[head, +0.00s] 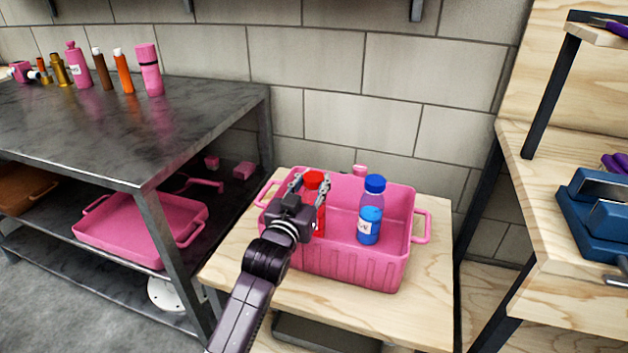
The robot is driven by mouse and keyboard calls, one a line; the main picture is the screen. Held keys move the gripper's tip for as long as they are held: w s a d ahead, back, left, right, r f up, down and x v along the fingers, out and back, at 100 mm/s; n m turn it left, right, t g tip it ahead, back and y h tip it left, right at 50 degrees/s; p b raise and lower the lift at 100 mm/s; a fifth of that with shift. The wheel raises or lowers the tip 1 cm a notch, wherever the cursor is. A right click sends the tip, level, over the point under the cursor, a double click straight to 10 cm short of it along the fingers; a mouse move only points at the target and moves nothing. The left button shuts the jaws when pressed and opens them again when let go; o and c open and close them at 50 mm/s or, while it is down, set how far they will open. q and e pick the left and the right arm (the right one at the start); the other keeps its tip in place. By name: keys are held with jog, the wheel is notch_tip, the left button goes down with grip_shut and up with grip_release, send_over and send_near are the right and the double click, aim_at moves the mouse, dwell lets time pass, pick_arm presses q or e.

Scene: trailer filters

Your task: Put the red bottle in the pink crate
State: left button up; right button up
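The red bottle (314,181) is upright within the outline of the pink crate (345,266), toward its left end. Its lower part is partly hidden by my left gripper, and I cannot tell whether its base touches the crate floor. My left gripper (310,186) is at the bottle, with one finger on each side of it. I cannot tell whether the fingers press on the bottle or stand slightly apart from it. The crate stands on a light wooden table (420,317). My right gripper is not in view.
A blue bottle (370,224) stands in the crate, right of the red one. A metal shelf at left (150,125) carries several bottles, with a pink tray (140,235) below. Blue equipment (590,212) sits on the right-hand wooden bench. A block wall stands behind.

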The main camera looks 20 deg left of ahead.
aim_at(310, 186)
pick_arm(q)
jog(key=o, duration=0.5)
jog(key=shift+r, duration=0.2)
jog(key=shift+s, duration=0.35)
jog(key=s+p, duration=0.1)
jog(key=s, duration=0.1)
jog(key=shift+s, duration=0.3)
jog(key=s+p, duration=0.1)
jog(key=s, duration=0.7)
jog(key=shift+s+a, duration=0.25)
jog(key=shift+s, duration=0.15)
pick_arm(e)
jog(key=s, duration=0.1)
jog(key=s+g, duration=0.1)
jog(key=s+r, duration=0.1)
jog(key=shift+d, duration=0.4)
